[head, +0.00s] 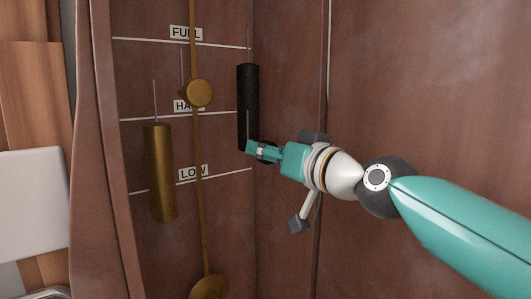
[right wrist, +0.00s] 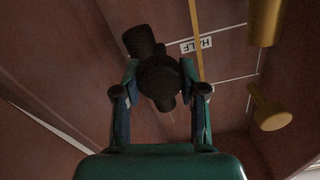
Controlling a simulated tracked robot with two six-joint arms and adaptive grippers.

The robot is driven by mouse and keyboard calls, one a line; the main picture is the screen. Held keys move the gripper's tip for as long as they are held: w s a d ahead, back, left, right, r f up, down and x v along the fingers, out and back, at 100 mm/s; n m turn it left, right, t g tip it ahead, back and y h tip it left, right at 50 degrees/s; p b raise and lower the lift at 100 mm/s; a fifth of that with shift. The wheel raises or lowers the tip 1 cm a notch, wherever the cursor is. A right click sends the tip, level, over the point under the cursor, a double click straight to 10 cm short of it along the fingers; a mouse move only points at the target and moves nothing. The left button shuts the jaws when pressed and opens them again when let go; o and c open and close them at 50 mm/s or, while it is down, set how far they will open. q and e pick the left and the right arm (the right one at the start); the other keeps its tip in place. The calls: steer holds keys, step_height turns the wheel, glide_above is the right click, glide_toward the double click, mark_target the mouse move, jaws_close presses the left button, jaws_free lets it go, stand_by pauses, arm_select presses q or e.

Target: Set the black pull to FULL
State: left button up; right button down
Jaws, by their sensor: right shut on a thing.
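The black pull (head: 248,92) is a dark upright cylinder hanging by the back corner of the reddish-brown case. Its top is below the FULL line and its lower part reaches below the HALF line. My right gripper (head: 251,148) is shut on the pull's lower end. In the right wrist view the pull's rounded dark end (right wrist: 159,76) sits between the two fingers of my right gripper (right wrist: 160,95). The FULL label (head: 186,33), HALF label (head: 186,106) and LOW label (head: 193,172) mark white lines on the back wall. My left gripper is not in view.
A brass cylinder (head: 160,175) hangs left of the pull. A thin brass rod (head: 198,150) with a round brass knob (head: 198,93) runs between them, with a brass disc (head: 208,288) at its bottom. The side wall (head: 430,90) to the right is bare.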

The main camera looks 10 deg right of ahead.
arm_select(q)
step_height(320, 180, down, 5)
steer(key=b, duration=0.3)
arm_select(e)
step_height(320, 180, down, 5)
steer(key=shift+f, duration=0.15)
steer(key=shift+a+f, duration=0.1)
steer(key=c, duration=1)
jaws_free()
steer(key=shift+c, duration=0.2)
steer(key=o, duration=0.4)
steer(key=shift+s, duration=0.1)
steer(key=shift+r, duration=0.2)
steer(key=v, duration=0.7)
steer(key=shift+s+d, duration=0.2)
steer(key=shift+d, duration=0.1)
